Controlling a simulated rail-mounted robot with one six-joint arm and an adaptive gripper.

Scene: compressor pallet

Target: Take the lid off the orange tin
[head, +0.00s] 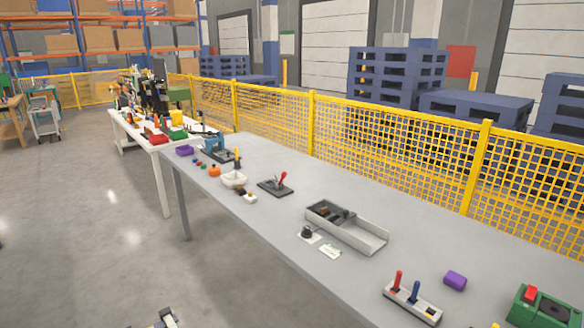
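A small orange tin (214,171) stands near the far left end of the long grey table (290,225). It is too small in the head view to make out its lid clearly. A dark and light grey part at the bottom edge looks like the end of my gripper (163,319). It is cut off by the frame, so its fingers cannot be judged. It is well apart from the tin, low and in front of the table.
Close to the tin are a purple bowl (184,150), small coloured pieces, a blue device (216,148) and a white bowl (233,179). A joystick (278,184), grey tray (345,228) and peg block (411,302) stand nearer. Yellow fencing (390,142) runs behind.

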